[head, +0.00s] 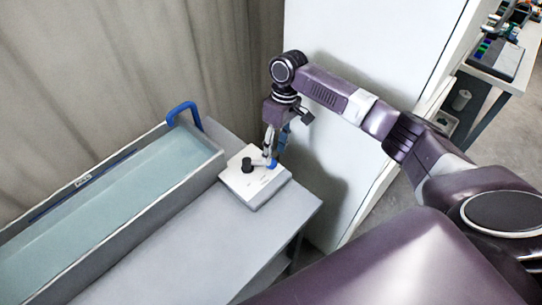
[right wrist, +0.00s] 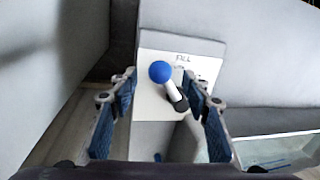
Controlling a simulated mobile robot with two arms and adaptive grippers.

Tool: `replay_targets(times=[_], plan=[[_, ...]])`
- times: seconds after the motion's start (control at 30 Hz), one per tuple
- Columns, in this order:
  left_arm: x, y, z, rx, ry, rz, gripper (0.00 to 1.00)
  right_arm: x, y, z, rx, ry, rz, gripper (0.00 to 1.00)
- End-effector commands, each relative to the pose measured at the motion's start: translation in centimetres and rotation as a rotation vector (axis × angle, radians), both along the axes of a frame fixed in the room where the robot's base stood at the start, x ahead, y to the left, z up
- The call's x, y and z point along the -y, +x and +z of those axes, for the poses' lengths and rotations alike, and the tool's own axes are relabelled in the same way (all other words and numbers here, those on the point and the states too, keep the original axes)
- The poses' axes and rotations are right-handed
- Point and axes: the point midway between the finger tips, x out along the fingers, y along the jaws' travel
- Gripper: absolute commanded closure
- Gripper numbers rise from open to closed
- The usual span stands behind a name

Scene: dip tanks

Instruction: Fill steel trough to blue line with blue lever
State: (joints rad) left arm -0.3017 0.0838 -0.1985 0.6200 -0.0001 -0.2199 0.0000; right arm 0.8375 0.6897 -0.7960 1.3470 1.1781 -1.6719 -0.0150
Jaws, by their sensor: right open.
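The steel trough (head: 130,222) lies at the left in the head view, with pale blue-green water (head: 125,190) in it. The white control box (head: 255,190) stands past the trough's right end. The blue lever (head: 272,164) is on this box, and its ball shows in the right wrist view (right wrist: 160,72) on a pale stick with a black base, by the word FILL. My right gripper (head: 270,150) is open, its fingers on either side of the lever and ball, apart from it in the wrist view. My left gripper is out of view.
A blue curved pipe (head: 184,112) rises at the trough's far end. The grey bench (head: 190,245) is bare in front. A white panel (head: 365,45) stands close behind my right arm.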

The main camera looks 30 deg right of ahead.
Motion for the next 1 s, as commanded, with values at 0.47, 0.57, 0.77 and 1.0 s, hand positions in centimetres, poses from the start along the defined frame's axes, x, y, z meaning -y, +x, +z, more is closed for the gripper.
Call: replay_targets(times=[0.47, 0.57, 0.77, 1.0], plan=[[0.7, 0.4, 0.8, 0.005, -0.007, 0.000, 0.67, -0.7, -0.3, -3.8, 0.001, -0.001, 0.002, 0.56], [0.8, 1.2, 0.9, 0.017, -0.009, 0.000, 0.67, -0.7, -0.3, -3.8, 0.001, -0.001, 0.002, 0.56], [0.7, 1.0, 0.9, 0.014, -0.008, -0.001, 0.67, -0.7, -0.3, -3.8, 0.001, -0.001, 0.001, 0.75], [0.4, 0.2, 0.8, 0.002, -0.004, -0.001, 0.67, -0.7, -0.3, -3.8, 0.001, 0.000, 0.001, 1.00]])
